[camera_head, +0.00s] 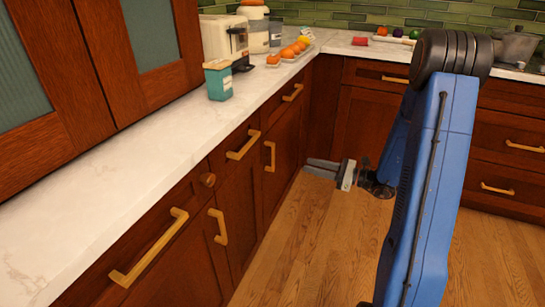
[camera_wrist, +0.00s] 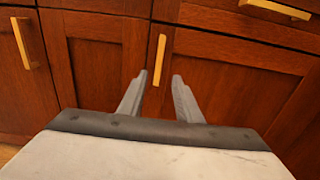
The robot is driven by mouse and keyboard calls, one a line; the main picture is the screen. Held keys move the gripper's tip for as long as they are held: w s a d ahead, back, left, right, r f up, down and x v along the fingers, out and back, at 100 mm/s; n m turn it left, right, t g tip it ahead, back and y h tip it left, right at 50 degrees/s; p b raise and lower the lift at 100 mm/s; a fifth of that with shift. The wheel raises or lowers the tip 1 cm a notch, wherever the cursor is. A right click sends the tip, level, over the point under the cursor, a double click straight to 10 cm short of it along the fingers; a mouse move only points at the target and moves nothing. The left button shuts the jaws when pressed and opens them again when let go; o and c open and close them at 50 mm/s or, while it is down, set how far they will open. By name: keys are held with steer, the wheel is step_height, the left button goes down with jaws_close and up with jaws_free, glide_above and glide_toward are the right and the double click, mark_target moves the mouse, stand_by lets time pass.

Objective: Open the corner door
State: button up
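The door closest to the corner on the left cabinet run (camera_head: 287,135) is dark red-brown wood and looks shut. Its upright brass handle (camera_head: 269,157) is near its left edge. In the wrist view, this door (camera_wrist: 235,85) fills the right, and its handle (camera_wrist: 158,60) shows between the fingertips, seemingly ahead of them. My gripper (camera_head: 308,165) points left toward the door in the head view. The exact gap to the handle is unclear.
Drawers with brass handles (camera_head: 292,92) sit above the doors. Another door handle (camera_head: 220,227) projects nearer on the left. A marble counter (camera_head: 150,165) carries a teal box (camera_head: 218,80), a toaster (camera_head: 224,38) and oranges. The wood floor (camera_head: 310,240) is clear.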

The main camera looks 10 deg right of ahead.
mark_target(274, 156)
steer(key=x, duration=1.6)
steer(key=shift+a, duration=0.1)
jaws_close()
